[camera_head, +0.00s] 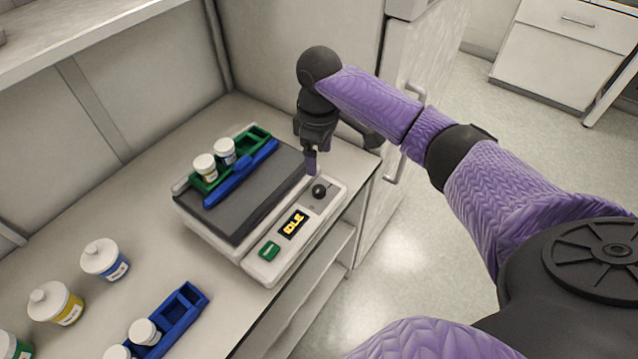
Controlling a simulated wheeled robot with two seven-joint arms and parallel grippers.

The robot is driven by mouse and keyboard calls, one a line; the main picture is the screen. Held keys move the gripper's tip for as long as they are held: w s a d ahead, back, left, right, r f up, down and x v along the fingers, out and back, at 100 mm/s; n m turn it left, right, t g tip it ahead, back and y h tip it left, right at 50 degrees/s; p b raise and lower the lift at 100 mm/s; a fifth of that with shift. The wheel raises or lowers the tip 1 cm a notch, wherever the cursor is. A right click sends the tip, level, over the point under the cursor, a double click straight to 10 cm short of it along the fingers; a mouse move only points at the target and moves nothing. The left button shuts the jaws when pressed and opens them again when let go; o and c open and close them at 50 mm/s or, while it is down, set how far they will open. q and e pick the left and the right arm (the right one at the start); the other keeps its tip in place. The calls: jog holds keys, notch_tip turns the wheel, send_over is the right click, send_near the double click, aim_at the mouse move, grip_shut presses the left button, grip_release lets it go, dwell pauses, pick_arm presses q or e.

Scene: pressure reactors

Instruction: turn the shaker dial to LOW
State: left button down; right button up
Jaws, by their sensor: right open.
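The shaker (255,265) stands on the bench with a dark platform (243,208) and a pale front panel. Its black dial (319,191) sits at the right end of the panel. The display (293,224) reads IDLE in yellow, and a green button (269,250) is at the panel's lower left. My right gripper (311,165) points down just behind the dial, close above the panel's far end. It is open and empty; I cannot tell whether a fingertip touches the shaker. The dial's pointer marking is too small to read. My left gripper is not in view.
A green rack (258,136) with two white-capped jars and a blue bar (240,173) lie on the platform. Several jars and a blue rack (180,318) stand on the bench at the lower left. A fridge-like cabinet with a handle (405,130) stands right of the bench.

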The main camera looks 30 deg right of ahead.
aim_at(319, 189)
notch_tip(319, 189, down, 10)
jog(key=b, duration=0.3)
jog(key=shift+r, duration=0.1)
jog(key=shift+c, duration=0.6)
grip_shut()
